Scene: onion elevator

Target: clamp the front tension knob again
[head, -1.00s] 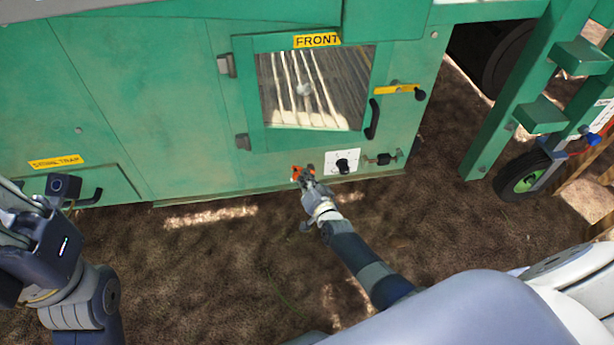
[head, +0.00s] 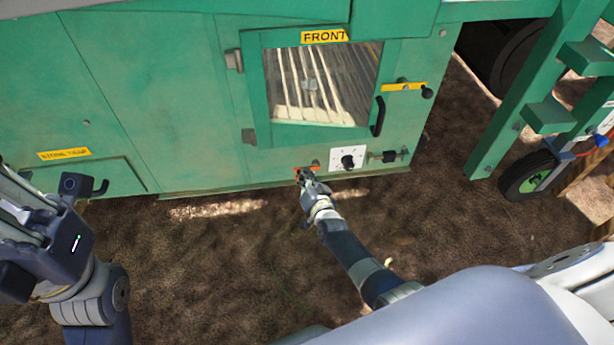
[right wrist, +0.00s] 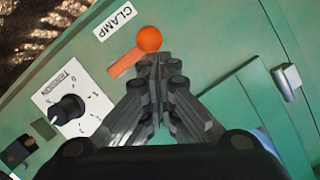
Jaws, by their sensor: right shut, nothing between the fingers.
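The front tension knob (right wrist: 68,109) is a black knob on a white dial plate marked TENSION. In the head view the knob (head: 347,161) sits below the window door. Beside it is an orange clamp lever with a round end (right wrist: 149,39), next to a white CLAMP label (right wrist: 114,21). My right gripper (right wrist: 158,62) is shut and empty, its tips right by the lever's round end; I cannot tell if they touch. In the head view the right gripper (head: 304,177) partly hides the lever. My left gripper (head: 35,230) is at the left edge, its fingertips unclear.
The green machine panel (head: 190,110) fills the back, with a FRONT window door (head: 258,90) and its black handle (head: 378,117). A yellow latch (head: 403,87) is at its right. A green post (head: 510,110) and wheel (head: 527,177) stand at right. Brown ground (head: 230,260) lies open below.

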